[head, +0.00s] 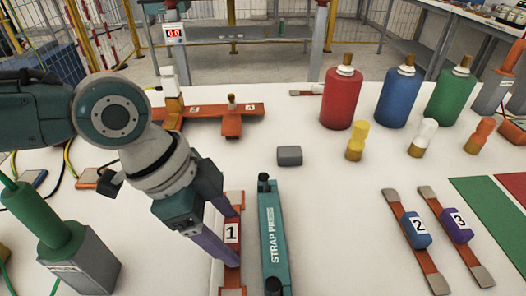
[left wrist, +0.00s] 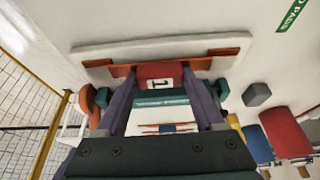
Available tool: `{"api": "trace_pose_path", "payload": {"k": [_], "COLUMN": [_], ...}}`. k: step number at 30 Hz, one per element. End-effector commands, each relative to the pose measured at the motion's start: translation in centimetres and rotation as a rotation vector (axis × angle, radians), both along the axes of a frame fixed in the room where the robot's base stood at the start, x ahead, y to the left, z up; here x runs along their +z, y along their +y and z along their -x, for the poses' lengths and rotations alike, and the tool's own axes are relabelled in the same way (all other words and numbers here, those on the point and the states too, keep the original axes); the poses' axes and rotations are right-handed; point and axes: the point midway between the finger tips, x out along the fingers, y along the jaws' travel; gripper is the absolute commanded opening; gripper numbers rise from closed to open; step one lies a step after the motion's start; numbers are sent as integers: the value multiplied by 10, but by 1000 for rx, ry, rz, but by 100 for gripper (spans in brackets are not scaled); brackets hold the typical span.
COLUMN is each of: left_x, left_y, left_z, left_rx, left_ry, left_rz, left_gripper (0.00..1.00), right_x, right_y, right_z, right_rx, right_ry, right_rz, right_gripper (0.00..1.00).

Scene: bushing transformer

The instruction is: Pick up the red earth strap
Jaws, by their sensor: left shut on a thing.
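The red earth strap (head: 232,232), with a red block marked 1 and copper-coloured ends, lies left of the teal strap press (head: 272,235). My left gripper (head: 234,237) reaches down over it, with its purple fingers at the two ends of the red block. In the left wrist view the red block (left wrist: 158,77) sits between the fingertips (left wrist: 160,86), and the gripper is shut on it. Whether the strap is clear of the white table is hard to tell. My right gripper is in neither view.
A blue strap marked 2 (head: 415,229) and a purple strap marked 3 (head: 457,226) lie to the right. Red (head: 342,97), blue (head: 398,97) and green (head: 454,97) bottles stand behind. A grey block (head: 289,156) lies mid-table. A grey box with a green bushing (head: 85,262) stands at left.

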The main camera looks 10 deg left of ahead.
Motion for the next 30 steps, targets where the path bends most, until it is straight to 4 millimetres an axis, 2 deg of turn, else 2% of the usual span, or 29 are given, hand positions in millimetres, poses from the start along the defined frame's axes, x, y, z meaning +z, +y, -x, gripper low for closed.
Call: {"api": "trace_pose_path", "payload": {"k": [1, 10, 20, 23, 26, 30], "left_x": [0, 0, 5, 16, 34, 77], "left_y": [0, 0, 0, -1, 0, 0], "left_z": [0, 0, 0, -1, -1, -2], "left_rx": [0, 0, 0, -1, -2, -3], "left_ry": [0, 0, 0, -3, -6, -9], "left_rz": [0, 0, 1, 2, 1, 3], "left_gripper": [47, 14, 14, 14, 14, 14], "right_x": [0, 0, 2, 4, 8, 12], "right_y": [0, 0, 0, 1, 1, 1], "right_z": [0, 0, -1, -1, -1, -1], "right_rx": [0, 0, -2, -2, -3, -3], "right_ry": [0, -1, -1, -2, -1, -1], "right_rz": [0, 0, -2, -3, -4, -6], "right_gripper": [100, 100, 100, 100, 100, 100]}}
